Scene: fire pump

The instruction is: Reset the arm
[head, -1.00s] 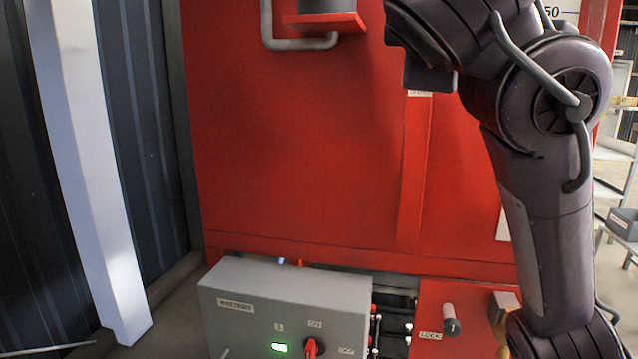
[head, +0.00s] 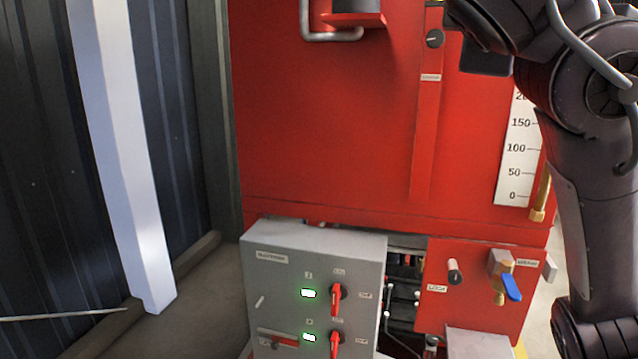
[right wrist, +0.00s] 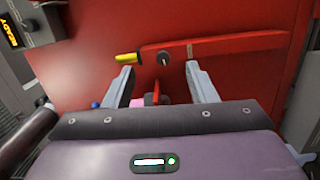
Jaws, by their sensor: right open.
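My right gripper (right wrist: 163,82) shows in the right wrist view, its two pale fingers spread apart and nothing held between them. Ahead of it, a long red lever (right wrist: 225,46) with a yellow end (right wrist: 128,58) crosses a red panel (right wrist: 75,60), with a dark round pivot (right wrist: 163,58) near the yellow end. Small red and pink parts (right wrist: 155,93) show between the fingers, partly hidden by my gripper. In the head view my right arm runs down the right side, and its gripper is out of the picture. My left gripper is not in view.
The head view shows a red tank (head: 330,120), a grey battery box (head: 300,255) with red switches and green lights, a lock knob (head: 453,275), a blue valve handle (head: 511,287) and a scale (head: 518,150). A white post (head: 125,160) stands left.

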